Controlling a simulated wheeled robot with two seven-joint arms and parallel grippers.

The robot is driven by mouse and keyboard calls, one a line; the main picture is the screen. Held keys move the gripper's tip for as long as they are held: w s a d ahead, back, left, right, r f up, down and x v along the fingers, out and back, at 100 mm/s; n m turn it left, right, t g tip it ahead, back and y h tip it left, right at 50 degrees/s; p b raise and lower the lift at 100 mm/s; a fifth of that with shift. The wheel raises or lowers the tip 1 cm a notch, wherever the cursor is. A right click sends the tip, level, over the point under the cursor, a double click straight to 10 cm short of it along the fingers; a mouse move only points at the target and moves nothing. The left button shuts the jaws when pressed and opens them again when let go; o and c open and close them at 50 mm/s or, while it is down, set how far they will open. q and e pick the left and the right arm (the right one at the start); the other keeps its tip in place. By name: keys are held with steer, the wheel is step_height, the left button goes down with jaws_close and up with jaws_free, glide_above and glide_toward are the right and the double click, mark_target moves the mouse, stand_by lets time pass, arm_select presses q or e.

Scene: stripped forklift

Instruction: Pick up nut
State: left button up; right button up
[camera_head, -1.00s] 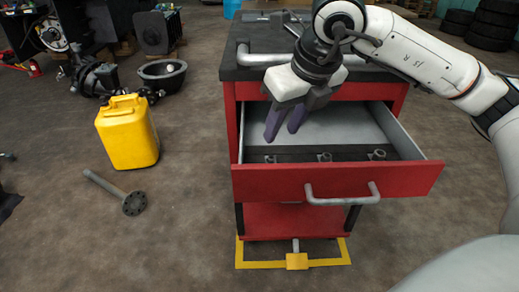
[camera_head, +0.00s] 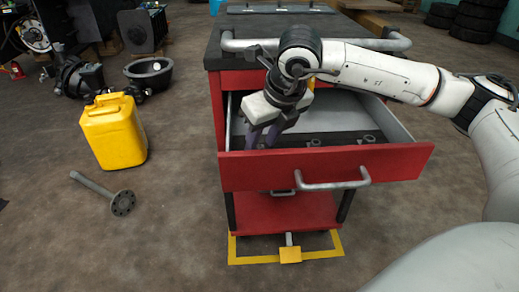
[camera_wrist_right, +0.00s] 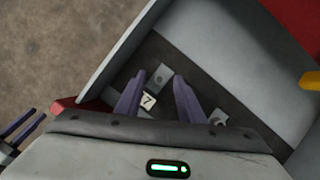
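A grey nut (camera_wrist_right: 160,76) lies on the dark floor of the open red drawer (camera_head: 325,168). In the right wrist view it lies between and just beyond the purple fingers of my right gripper (camera_wrist_right: 164,75). The right gripper is open, pointing down into the left part of the drawer in the head view (camera_head: 262,138); the drawer front partly hides its tips. Other nuts stand to its right, one at the middle (camera_head: 315,142) and one farther right (camera_head: 369,139). My left gripper (camera_wrist_right: 40,113) shows only at the wrist view's left edge, its two fingers apart.
A small tag marked 7 (camera_wrist_right: 148,99) is beside the nut. The drawer's grey side wall (camera_wrist_right: 125,55) rises close to the fingers. The cart's top bar (camera_head: 240,44) is behind the wrist. A yellow canister (camera_head: 113,132) and an axle shaft (camera_head: 100,190) are on the floor at left.

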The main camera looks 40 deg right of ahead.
steer(key=shift+s+a+f, duration=0.1)
steer(key=shift+f, duration=0.05)
jaws_close()
